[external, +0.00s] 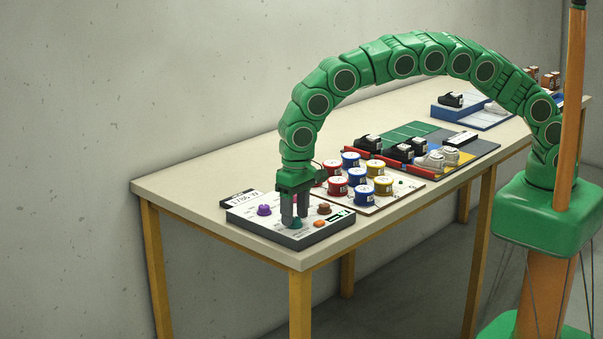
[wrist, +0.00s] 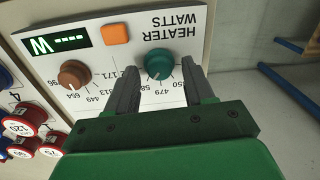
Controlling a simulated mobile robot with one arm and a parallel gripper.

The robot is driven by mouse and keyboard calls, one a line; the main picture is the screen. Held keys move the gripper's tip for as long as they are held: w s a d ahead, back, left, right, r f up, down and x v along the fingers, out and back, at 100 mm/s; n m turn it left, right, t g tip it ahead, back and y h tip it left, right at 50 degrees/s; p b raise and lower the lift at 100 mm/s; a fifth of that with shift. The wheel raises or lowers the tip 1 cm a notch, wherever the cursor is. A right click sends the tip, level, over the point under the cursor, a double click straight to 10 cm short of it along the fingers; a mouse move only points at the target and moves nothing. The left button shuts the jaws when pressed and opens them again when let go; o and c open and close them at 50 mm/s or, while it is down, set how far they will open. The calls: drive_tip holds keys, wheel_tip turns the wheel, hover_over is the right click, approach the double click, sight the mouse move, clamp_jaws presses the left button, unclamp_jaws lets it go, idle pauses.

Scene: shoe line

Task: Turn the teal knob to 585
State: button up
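The teal knob (wrist: 159,62) sits on a white-topped control panel (external: 250,222) at the near end of the table. Upside-down lettering by it reads HEATER WATTS, and scale numbers such as 479 ring it, partly hidden by my fingers. My gripper (wrist: 160,68) is over the panel with one finger on each side of the knob. A gap shows between each finger and the knob, so it is open. I cannot read where the knob points.
The panel also has a brown knob (wrist: 74,74), an orange button (wrist: 115,34), a display (wrist: 57,42) showing dashes and W, and a purple knob (external: 264,210). A card (external: 240,198) reading 1786 W lies behind. Several red, blue and yellow tins (external: 337,187) stand close to the right.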

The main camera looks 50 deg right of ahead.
sight(296, 218)
idle(0.3)
drive_tip(key=r, duration=0.7)
drive_tip(key=shift+d+r, duration=0.2)
drive_tip(key=shift+r, duration=0.15)
